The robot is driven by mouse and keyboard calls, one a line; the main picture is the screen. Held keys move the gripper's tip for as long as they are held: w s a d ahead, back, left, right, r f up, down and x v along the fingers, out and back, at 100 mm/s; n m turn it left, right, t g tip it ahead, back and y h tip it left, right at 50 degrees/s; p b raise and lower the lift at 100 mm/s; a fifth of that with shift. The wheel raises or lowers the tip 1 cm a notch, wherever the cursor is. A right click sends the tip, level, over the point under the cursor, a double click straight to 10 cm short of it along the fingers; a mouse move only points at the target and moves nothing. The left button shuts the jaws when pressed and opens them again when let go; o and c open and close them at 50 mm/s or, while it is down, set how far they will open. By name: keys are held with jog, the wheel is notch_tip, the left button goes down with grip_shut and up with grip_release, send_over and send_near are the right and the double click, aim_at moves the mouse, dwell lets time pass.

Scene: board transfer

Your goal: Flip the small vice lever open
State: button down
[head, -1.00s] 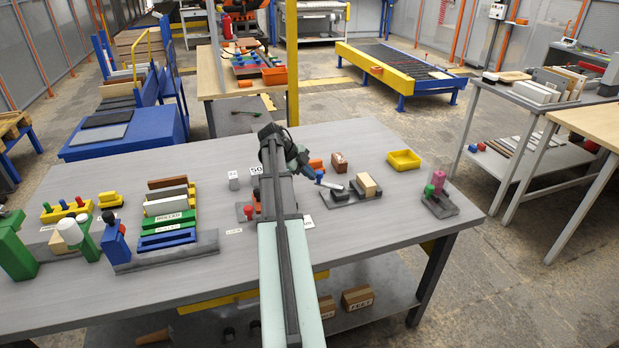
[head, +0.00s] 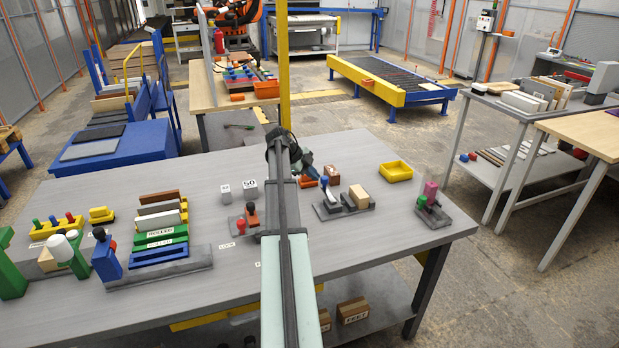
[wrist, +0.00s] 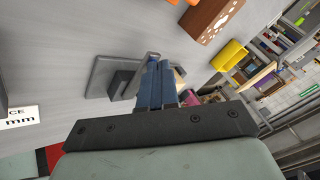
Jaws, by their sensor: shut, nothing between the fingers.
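The small vice (head: 330,212) has a grey base, dark jaws and a pale wooden block (head: 360,196) beside them. My gripper (head: 310,174) is just left of and behind the lever, partly hidden by my arm. In the wrist view my shut blue fingers (wrist: 160,64) reach over the vice (wrist: 101,77) and hide part of it. Nothing shows between them.
A brown block (head: 331,174) stands behind the vice, with a yellow bin (head: 396,172) to the right. Another fixture (head: 446,212) with green and pink parts is near the table's right edge. Left are a red-knobbed fixture (head: 238,224) and a rack of coloured bars (head: 160,275).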

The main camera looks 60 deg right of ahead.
jog(key=shift+s+d, duration=0.3)
dwell(0.5)
jog(key=w, duration=0.1)
jog(key=w+a, duration=0.2)
jog(key=w, duration=0.1)
jog(key=w+r, duration=0.6)
jog(key=r, duration=0.2)
jog(key=shift+d, duration=0.45)
